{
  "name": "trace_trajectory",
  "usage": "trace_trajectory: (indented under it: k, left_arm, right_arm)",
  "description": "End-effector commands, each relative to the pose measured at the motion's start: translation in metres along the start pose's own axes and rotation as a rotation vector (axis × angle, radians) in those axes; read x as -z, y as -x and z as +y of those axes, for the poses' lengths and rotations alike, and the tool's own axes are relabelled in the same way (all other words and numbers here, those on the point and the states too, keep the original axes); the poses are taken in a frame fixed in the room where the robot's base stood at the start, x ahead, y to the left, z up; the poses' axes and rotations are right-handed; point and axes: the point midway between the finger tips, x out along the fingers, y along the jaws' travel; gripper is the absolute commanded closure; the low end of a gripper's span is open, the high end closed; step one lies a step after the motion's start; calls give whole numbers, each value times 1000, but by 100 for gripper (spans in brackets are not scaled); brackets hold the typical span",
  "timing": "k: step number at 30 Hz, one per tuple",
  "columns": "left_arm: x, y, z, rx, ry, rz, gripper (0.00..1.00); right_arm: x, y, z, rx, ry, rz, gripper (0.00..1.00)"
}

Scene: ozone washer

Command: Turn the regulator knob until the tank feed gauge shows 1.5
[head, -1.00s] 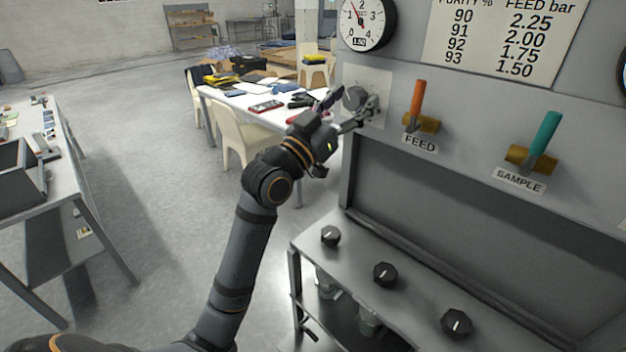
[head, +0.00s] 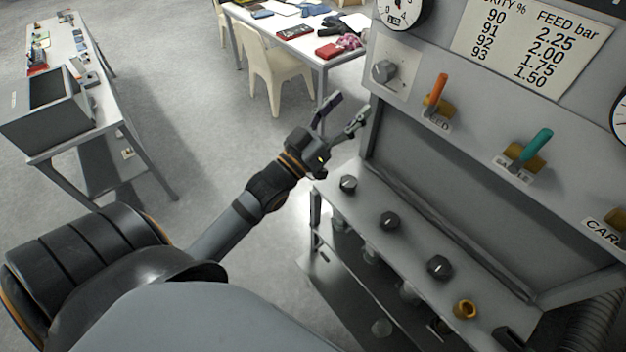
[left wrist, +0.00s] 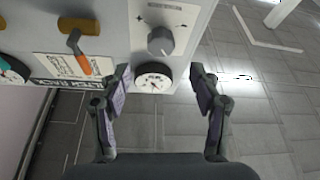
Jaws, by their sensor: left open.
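The regulator knob (head: 384,70) is a grey knob on a light plate at the upper left of the panel. The feed gauge (head: 399,12) above it is cut off by the top edge; a needle and small digits show, but I cannot read its value. In the left wrist view the knob (left wrist: 160,41) and the gauge (left wrist: 153,79) appear upside down, the gauge too small to read. My left gripper (head: 348,106) is open and empty, below and left of the knob and apart from it. Its fingers (left wrist: 160,78) frame the gauge in the wrist view. My right gripper is out of view.
An orange-handled feed valve (head: 437,92) and a teal-handled sample valve (head: 532,150) stick out of the panel. A purity chart (head: 528,42) hangs above. Several black knobs stand on the lower shelf (head: 415,239).

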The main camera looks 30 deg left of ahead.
Motion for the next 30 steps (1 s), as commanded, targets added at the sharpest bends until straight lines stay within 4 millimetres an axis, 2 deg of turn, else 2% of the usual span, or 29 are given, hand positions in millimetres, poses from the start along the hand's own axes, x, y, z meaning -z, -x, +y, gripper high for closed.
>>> trace_trajectory:
  k: [1, 2, 3, 8, 14, 30]
  left_arm:
    - [6, 3, 1, 6, 0, -15, 37]
    - [-10, 6, -3, 23, -8, -47, 37]
    - [-20, 8, -6, 44, -16, -88, 37]
    - [-54, 18, -18, 116, -49, -251, 37]
    - [-94, 41, -30, 193, -81, -450, 37]
    - [-183, 125, -54, 332, -134, -925, 37]
  right_arm:
    - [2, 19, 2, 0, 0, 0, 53]
    - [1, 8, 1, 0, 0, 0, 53]
    - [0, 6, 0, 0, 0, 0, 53]
    - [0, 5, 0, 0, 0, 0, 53]
    - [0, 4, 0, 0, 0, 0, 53]
    - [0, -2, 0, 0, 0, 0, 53]
